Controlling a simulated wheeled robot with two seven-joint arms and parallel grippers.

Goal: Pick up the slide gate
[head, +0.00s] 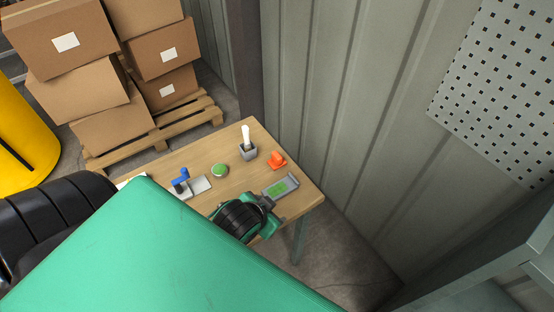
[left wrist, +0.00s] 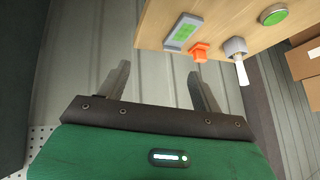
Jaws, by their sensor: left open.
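Several small parts stand on a wooden table (head: 215,150), and I cannot tell for sure which is the slide gate. One is a flat grey piece with a green face (head: 281,187), at the table's right end; it also shows in the left wrist view (left wrist: 183,33). A grey block with an upright white handle (head: 246,134) is another candidate. My left gripper (left wrist: 158,78) is open and empty, apart from all the parts. My right gripper is not in view.
An orange part (head: 278,159), a round green button (head: 220,170) and a blue-handled part (head: 181,178) on a grey plate stand close by. A corrugated wall (head: 340,110) rises behind the table. Boxes on a pallet (head: 160,136) are at the left.

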